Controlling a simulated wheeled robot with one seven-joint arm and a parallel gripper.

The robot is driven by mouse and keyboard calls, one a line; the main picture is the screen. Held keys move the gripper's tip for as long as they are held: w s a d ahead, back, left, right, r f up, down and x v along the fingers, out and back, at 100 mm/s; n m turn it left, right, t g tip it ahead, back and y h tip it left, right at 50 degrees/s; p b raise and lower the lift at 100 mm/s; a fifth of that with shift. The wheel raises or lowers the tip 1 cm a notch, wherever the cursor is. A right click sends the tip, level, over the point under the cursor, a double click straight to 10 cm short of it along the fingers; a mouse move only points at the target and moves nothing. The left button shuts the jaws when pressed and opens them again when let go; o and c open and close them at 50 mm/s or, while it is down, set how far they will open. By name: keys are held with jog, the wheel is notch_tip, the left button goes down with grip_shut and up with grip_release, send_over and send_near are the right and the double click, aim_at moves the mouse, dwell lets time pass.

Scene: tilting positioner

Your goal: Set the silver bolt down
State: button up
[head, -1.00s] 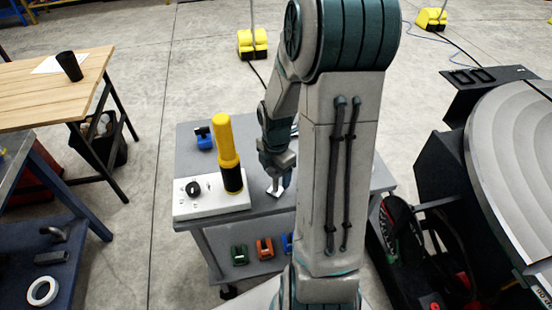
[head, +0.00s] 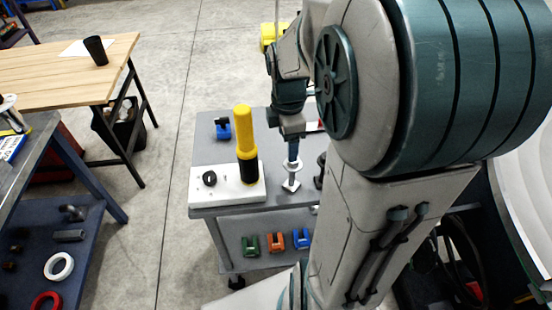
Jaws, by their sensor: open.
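My gripper (head: 292,156) points straight down over the front part of the grey cart top (head: 222,150). It is open. Directly below its fingertips is a small pale silver piece (head: 291,184) on the cart top near the front edge, with a light ring-like part above it. This looks like the silver bolt, but it is too small to make out its shape surely. Whether the fingers still touch it cannot be told.
A yellow-and-black cylinder (head: 246,140) stands on a white block with a black knob (head: 209,178), left of my gripper. A blue clamp-like item (head: 222,128) sits behind. Dark items stand close to the right, partly hidden by my arm. Green, orange and blue pieces sit lower.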

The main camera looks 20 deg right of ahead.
jog(key=s+a+r+m+t, duration=0.3)
jog(key=s+a+r+m, duration=0.2)
jog(key=m, duration=1.1)
jog(key=shift+s+a+y, duration=0.3)
jog(key=shift+s+a, duration=1.4)
jog(key=shift+s, duration=0.9)
